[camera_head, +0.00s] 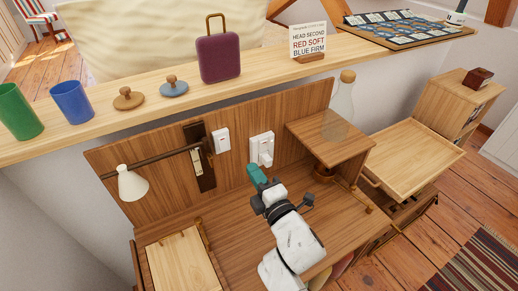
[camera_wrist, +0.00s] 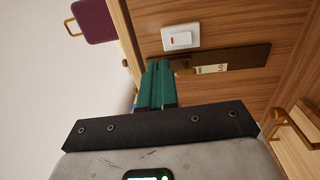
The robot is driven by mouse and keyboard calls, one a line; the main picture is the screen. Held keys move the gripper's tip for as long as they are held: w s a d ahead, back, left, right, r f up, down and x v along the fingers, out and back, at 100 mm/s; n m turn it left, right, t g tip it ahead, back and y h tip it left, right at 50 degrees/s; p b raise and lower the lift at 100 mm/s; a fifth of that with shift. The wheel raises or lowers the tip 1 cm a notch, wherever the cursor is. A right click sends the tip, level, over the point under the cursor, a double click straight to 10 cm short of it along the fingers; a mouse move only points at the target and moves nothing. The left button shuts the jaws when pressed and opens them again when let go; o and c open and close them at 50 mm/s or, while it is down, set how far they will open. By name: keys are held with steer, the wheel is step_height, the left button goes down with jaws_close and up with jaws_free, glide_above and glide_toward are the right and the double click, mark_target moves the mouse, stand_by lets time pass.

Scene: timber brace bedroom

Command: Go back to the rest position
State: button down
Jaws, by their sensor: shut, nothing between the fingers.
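My gripper (camera_head: 256,175) is at the end of the white arm, above the wooden desk surface (camera_head: 234,235) and in front of the wooden back panel (camera_head: 290,108). Its teal fingers are together and hold nothing. In the wrist view my gripper (camera_wrist: 160,72) points toward the same panel, with a white switch (camera_wrist: 181,39) beyond the fingers. The switch also shows in the head view (camera_head: 221,140), to the upper left of the fingers. The fingers appear apart from the panel.
A shelf above holds a green cup (camera_head: 19,113), a blue cup (camera_head: 72,102), two knobbed lids, a purple suitcase (camera_head: 218,58) and a sign (camera_head: 309,40). A white lamp (camera_head: 132,184) hangs at left. A glass bottle (camera_head: 339,105) stands on the raised stand at right.

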steer(key=s+d+f+m+g+h, duration=0.3)
steer(key=s+d+f+m+h, duration=0.15)
steer(key=d+f+m, duration=0.35)
steer(key=s+d+f+m+g+h, duration=0.2)
steer(key=s+d+f+m+h, duration=0.25)
steer(key=d+m, duration=0.4)
steer(key=s+d+f+m+g, duration=0.1)
steer(key=s+d+m+g, duration=0.1)
steer(key=s+d, duration=0.3)
steer(key=s+d+f+m+g+h, duration=0.1)
steer(key=s+d+f+m+g, duration=0.1)
steer(key=s, duration=1.2)
steer(key=s+d+f+m+g, duration=0.1)
steer(key=s+d+m+g, duration=0.3)
steer(key=s+d, duration=0.5)
steer(key=shift+s+f+g, duration=0.15)
steer(key=shift+s+g, duration=0.15)
steer(key=shift+g, duration=0.6)
steer(key=shift+m, duration=0.25)
